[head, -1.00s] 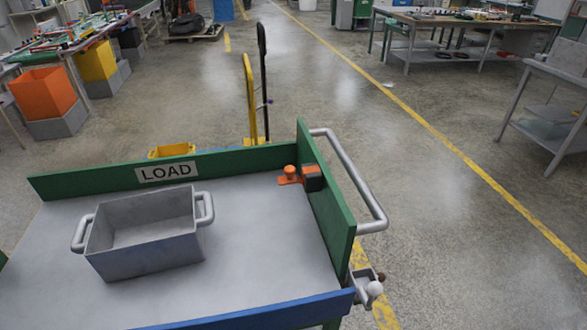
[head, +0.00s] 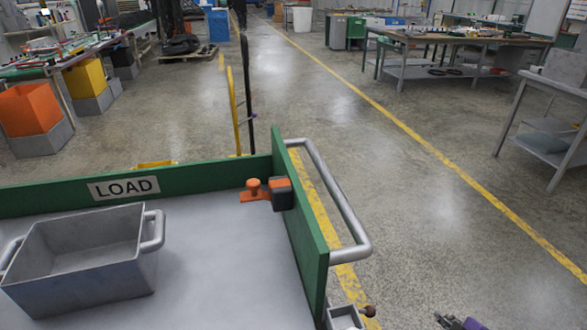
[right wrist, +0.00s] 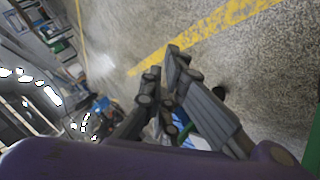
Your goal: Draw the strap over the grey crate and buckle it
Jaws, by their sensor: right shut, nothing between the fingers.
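The grey crate (head: 85,255) is open-topped, with a tube handle at each end. It stands on the grey bed of the cart (head: 215,260), at the lower left of the head view. An orange knobbed piece (head: 254,189) and a black-and-orange housing (head: 281,194) sit against the green end wall; they may be the strap's fittings. No strap lies over the crate. My right gripper (head: 460,322) barely shows at the bottom edge, right of the cart. In the right wrist view its fingers (right wrist: 172,65) are shut and empty, with floor behind them. My left gripper is out of view.
The cart's green walls (head: 312,245) and tube push handle (head: 335,200) stand between my right gripper and the crate. A small metal bracket (head: 345,318) sticks out at the cart's near right corner. Open floor lies to the right.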

